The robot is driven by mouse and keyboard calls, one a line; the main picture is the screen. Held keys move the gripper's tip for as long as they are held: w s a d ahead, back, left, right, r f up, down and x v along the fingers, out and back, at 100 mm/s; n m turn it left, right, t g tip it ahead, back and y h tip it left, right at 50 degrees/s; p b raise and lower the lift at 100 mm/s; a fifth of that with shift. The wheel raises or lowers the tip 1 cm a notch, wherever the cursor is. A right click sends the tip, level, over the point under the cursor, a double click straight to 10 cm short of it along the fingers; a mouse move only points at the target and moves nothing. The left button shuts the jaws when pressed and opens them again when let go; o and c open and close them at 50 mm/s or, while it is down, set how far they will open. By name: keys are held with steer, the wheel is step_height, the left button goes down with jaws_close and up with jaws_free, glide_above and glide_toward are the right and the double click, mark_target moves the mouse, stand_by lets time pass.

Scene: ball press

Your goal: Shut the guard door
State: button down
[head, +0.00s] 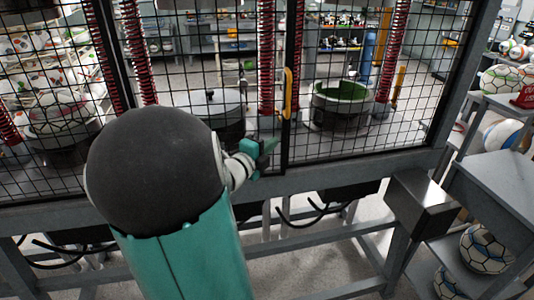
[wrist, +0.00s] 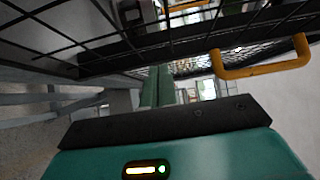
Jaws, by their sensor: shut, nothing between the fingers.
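The guard door is a black wire mesh panel (head: 360,128) in a dark frame. Its upright yellow handle (head: 288,93) is on the dark vertical bar near the middle of the head view. The handle also shows at the right of the wrist view (wrist: 262,69). My gripper (head: 270,147) is shut and empty, just below and left of the handle and close to the mesh. Its green fingers (wrist: 157,88) point toward the mesh in the wrist view, left of the handle and apart from it. I cannot tell how far the door stands from its closed position.
Behind the mesh are red springs (head: 393,50), a round green-lined mould (head: 342,103) and a pile of balls (head: 45,70). A grey rail (head: 340,172) runs below the mesh. A dark box (head: 425,203) and a ball rack (head: 495,180) stand at the right.

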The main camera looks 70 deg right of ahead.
mark_target(267, 138)
steer(key=shift+w+d, duration=0.15)
steer(key=shift+d, duration=0.4)
steer(key=d, duration=0.1)
steer(key=w+d, duration=0.1)
steer(key=d, duration=0.1)
steer(key=shift+w+d, duration=0.15)
steer(key=shift+w, duration=0.1)
steer(key=shift+w+d+r, duration=0.15)
steer(key=shift+w+d, duration=0.05)
steer(key=shift+s, duration=0.1)
